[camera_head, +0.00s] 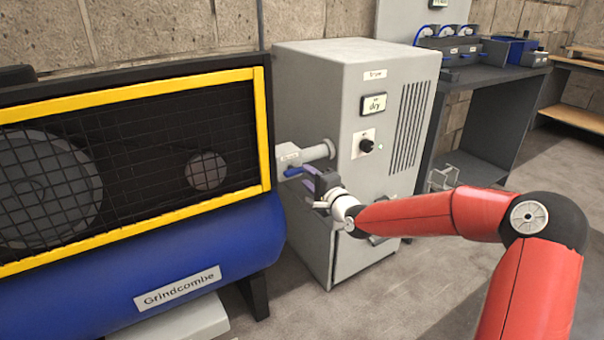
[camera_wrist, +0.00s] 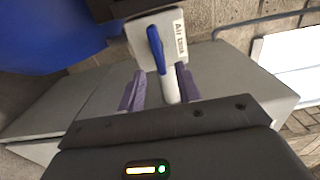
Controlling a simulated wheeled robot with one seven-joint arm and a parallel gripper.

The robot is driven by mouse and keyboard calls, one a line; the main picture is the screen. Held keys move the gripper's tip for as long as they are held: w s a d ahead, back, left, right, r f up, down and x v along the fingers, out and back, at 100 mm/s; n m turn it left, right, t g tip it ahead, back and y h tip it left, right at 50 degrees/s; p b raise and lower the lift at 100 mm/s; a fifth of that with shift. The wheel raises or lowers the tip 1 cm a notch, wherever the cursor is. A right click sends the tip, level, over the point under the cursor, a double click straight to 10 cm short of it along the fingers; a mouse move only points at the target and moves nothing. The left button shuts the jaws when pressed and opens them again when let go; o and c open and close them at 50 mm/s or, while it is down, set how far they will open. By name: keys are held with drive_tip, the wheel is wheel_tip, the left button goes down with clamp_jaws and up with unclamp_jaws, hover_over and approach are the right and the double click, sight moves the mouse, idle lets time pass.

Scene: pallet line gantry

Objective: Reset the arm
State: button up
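My red arm reaches in from the right in the head view. My gripper (camera_head: 312,182) is at its end, in front of the grey cabinet and close to a blue valve handle (camera_head: 293,171). In the wrist view, my gripper (camera_wrist: 159,80) has its two purple fingers apart. The blue handle (camera_wrist: 156,48) and a pale pipe show in the gap between and beyond the fingers. I see no contact with the handle. Nothing is held.
The handle sits on a white block (camera_head: 290,155) labelled "Air tank" in the wrist view. A blue tank with a yellow-framed mesh guard (camera_head: 262,130) stands left. A grey dryer cabinet (camera_head: 345,85) stands behind my gripper. Open floor (camera_head: 420,285) lies in front of the cabinet.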

drive_tip(key=shift+s+d, duration=0.3)
drive_tip(key=shift+s, duration=0.2)
drive_tip(key=s+d+n+g+h, duration=0.3)
drive_tip(key=s+d, duration=0.2)
drive_tip(key=s, duration=0.8)
drive_tip(key=s+d+r+n+g+h, duration=0.1)
drive_tip(key=s+d+n+g+h, duration=0.2)
drive_tip(key=s, duration=1.1)
drive_tip(key=s+d+r+n+g+h, duration=0.1)
drive_tip(key=s+d+n+g+h, duration=0.2)
drive_tip(key=s+d, duration=0.5)
drive_tip(key=s+n+h, duration=0.1)
drive_tip(key=s+n, duration=0.1)
drive_tip(key=s, duration=0.4)
drive_tip(key=shift+s+r, duration=0.2)
drive_tip(key=shift+s, duration=0.05)
drive_tip(key=shift+a+n, duration=0.15)
drive_tip(key=shift+n, duration=0.15)
